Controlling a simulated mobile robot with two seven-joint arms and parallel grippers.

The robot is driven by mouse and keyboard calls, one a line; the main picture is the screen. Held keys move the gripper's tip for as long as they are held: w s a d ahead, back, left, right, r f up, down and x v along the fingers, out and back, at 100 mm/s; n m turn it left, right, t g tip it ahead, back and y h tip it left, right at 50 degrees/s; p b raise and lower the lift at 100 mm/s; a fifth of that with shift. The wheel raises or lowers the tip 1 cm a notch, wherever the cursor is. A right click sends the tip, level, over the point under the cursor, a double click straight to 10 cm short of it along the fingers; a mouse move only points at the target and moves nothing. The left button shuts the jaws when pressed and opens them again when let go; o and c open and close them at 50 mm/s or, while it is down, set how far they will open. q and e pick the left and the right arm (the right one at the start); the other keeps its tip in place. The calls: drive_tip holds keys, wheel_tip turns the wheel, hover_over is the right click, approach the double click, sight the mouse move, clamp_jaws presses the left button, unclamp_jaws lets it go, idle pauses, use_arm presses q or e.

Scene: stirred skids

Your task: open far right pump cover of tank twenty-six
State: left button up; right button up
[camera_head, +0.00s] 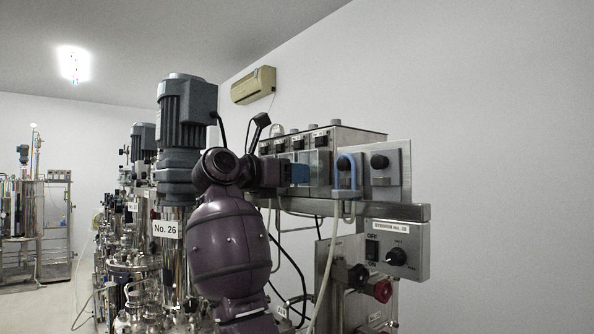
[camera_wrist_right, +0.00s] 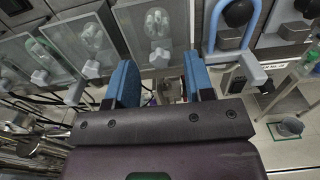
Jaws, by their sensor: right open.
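The skid labelled No. 26 (camera_head: 166,229) stands at the centre of the head view. A row of pump housings (camera_head: 345,138) sits on its upper right shelf. The far right pump front (camera_head: 386,163) is a grey plate with a black knob; I cannot tell how its cover stands. Left of it is a pump with a blue tube loop (camera_head: 346,161), which also shows in the right wrist view (camera_wrist_right: 247,28). My right gripper (camera_head: 300,174) is open and empty, left of that loop. Its blue fingers (camera_wrist_right: 160,84) are below a clear cover (camera_wrist_right: 148,22). My left gripper is not in view.
A control box labelled Stirrer No. 26 (camera_head: 394,250) with knobs hangs below the shelf (camera_head: 400,211). A motor (camera_head: 187,115) rises left of my right arm. Pale hoses (camera_head: 328,258) hang beneath the shelf. The space right of the pumps is clear up to the wall.

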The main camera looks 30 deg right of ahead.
drive_tip(key=shift+d, duration=0.75)
clamp_jaws()
